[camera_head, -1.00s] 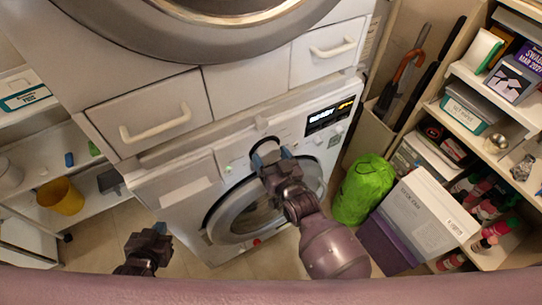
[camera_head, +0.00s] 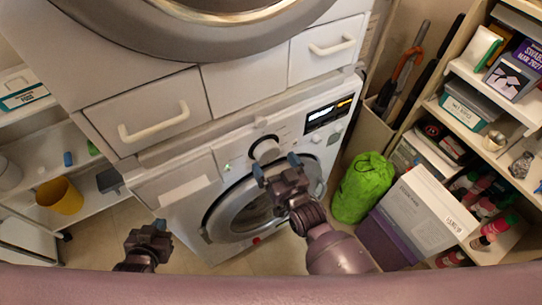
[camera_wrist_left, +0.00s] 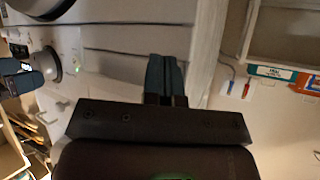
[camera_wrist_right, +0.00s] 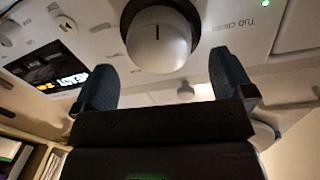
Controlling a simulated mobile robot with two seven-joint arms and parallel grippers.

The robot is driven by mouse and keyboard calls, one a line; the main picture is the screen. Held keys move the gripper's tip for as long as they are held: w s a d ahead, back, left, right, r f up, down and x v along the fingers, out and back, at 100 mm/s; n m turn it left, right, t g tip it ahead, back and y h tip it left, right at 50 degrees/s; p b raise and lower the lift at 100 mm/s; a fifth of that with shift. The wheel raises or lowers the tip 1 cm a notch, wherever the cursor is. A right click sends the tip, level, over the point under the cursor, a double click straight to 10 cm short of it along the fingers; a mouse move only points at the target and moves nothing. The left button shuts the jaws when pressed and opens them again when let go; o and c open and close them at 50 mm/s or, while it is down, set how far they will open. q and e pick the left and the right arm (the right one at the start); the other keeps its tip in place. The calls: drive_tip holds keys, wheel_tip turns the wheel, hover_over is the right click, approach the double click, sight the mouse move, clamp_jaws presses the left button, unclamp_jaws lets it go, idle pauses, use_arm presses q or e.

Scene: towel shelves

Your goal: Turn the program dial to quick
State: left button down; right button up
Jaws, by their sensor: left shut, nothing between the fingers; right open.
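The program dial (camera_head: 265,148) is a round white knob on the front panel of the white washing machine (camera_head: 170,205). In the right wrist view the dial (camera_wrist_right: 158,45) shows a dark line mark pointing to the top of the picture. My right gripper (camera_head: 276,166) is open in front of the dial. In its wrist view the blue fingers (camera_wrist_right: 163,80) stand wide apart, below and to either side of the knob, with nothing between them. My left gripper (camera_head: 158,227) is shut and empty, low left of the machine. The left wrist view also shows the dial (camera_wrist_left: 48,65).
A lit display (camera_head: 328,114) sits right of the dial; its text is upside down in the right wrist view. Drawers (camera_head: 155,110) are above the panel. A green bag (camera_head: 363,188) and a grey-white box (camera_head: 425,212) stand right of the machine. Shelves flank both sides.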

drive_tip(key=v, duration=0.7)
drive_tip(key=shift+s, duration=0.25)
drive_tip(key=shift+d, duration=0.1)
drive_tip(key=s+d+f+g+h, duration=0.1)
drive_tip(key=s+d+h, duration=0.1)
drive_tip(key=d, duration=0.5)
drive_tip(key=s+d+f+m+g+h, duration=0.1)
drive_tip(key=s+d+f+h, duration=0.1)
drive_tip(key=d, duration=0.6)
drive_tip(key=s+d+f+m+g+h, duration=0.1)
drive_tip(key=s+d+h, duration=0.3)
drive_tip(key=d, duration=0.4)
drive_tip(key=shift+s+f+g, duration=0.25)
drive_tip(key=shift+f+g, duration=0.25)
